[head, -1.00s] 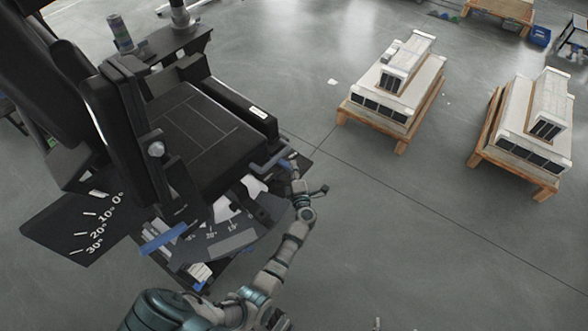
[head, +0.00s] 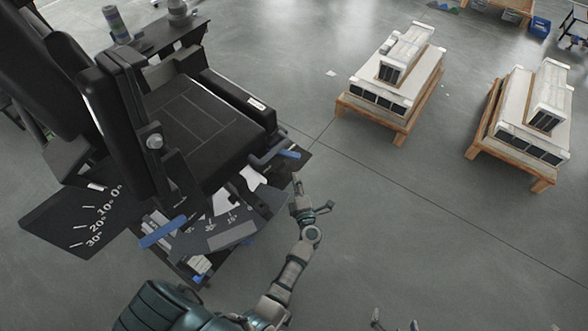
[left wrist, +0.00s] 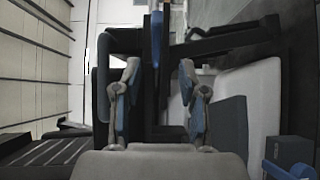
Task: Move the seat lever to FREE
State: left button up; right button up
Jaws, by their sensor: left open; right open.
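The seat (head: 195,130) is black, at the left of the head view. A dark lever with a blue grip (head: 290,154) sticks out from its front right corner; I cannot tell for certain that it is the seat lever. No FREE label is readable. My left gripper (head: 312,193) is open and empty, just below this grip and apart from it. In the left wrist view, a blue grip (left wrist: 156,38) stands upright beyond and between the open fingers (left wrist: 158,85). My right gripper (head: 394,319) is open and empty at the bottom edge of the head view.
Another blue handle (head: 163,232) is at the seat's lower left, near a dark plate with angle marks (head: 75,220). Two pallets (head: 375,122) (head: 508,170) carry white stacked units at the right. The grey floor between is clear.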

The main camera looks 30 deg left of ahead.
pick_arm(q)
jog(key=shift+v, duration=1.4)
